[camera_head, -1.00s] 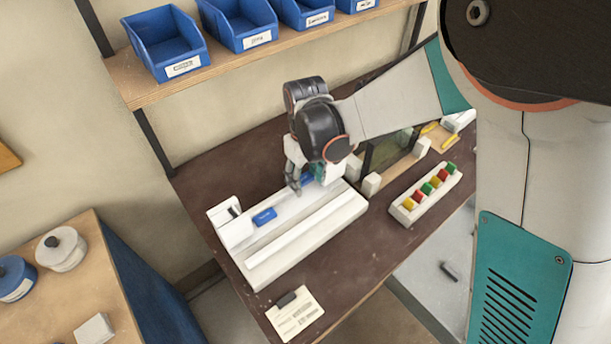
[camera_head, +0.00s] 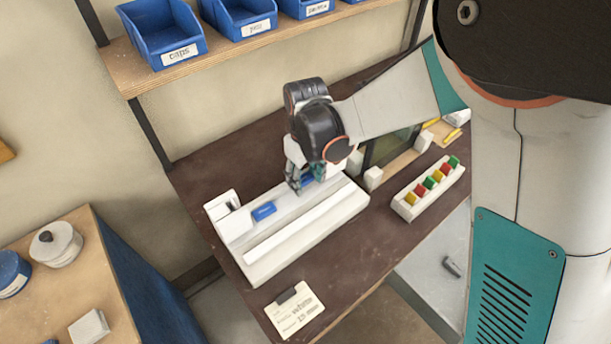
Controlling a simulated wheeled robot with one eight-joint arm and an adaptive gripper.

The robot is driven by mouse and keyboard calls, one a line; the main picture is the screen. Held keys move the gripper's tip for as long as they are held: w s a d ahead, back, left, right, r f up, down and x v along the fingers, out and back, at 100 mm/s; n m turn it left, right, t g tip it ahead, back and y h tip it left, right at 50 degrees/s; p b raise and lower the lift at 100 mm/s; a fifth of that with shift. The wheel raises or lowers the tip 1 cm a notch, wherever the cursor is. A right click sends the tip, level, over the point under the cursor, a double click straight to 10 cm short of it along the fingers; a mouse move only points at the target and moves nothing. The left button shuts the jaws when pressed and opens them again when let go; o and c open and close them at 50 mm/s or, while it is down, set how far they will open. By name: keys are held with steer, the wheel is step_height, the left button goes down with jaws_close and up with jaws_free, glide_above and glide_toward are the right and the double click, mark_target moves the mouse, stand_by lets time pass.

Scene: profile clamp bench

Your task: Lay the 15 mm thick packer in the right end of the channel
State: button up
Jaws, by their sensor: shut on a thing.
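The white channel fixture (camera_head: 306,232) lies along the bench, with a raised block at its left end. A blue packer (camera_head: 263,211) lies in the left part of the channel. My gripper (camera_head: 307,182) is at the right part of the channel, pointing down, and is shut on another blue packer (camera_head: 308,182). That packer is partly hidden by the fingers. I cannot tell whether it touches the channel floor, and its thickness cannot be read.
A rack of coloured blocks (camera_head: 428,189) stands to the right of the fixture. A dark panel (camera_head: 388,147) between white blocks stands behind. A written card (camera_head: 294,310) lies at the front edge. Blue bins (camera_head: 161,35) sit on the shelf above.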

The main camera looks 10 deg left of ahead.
steer(key=shift+f+b, duration=1)
steer(key=shift+f, duration=0.3)
steer(key=o, duration=0.8)
steer(key=shift+a, duration=0.1)
steer(key=shift+r, duration=0.1)
steer(key=shift+w+r, duration=0.1)
steer(key=shift+r, duration=0.05)
steer(key=shift+d+r+p, duration=0.15)
steer(key=shift+r+p, duration=1.1)
steer(key=shift+r, duration=0.6)
steer(key=shift+d+r+p, duration=0.1)
steer(key=shift+r+p, duration=1.1)
steer(key=shift+r, duration=0.6)
steer(key=shift+a+r, duration=0.1)
steer(key=shift+r, duration=0.05)
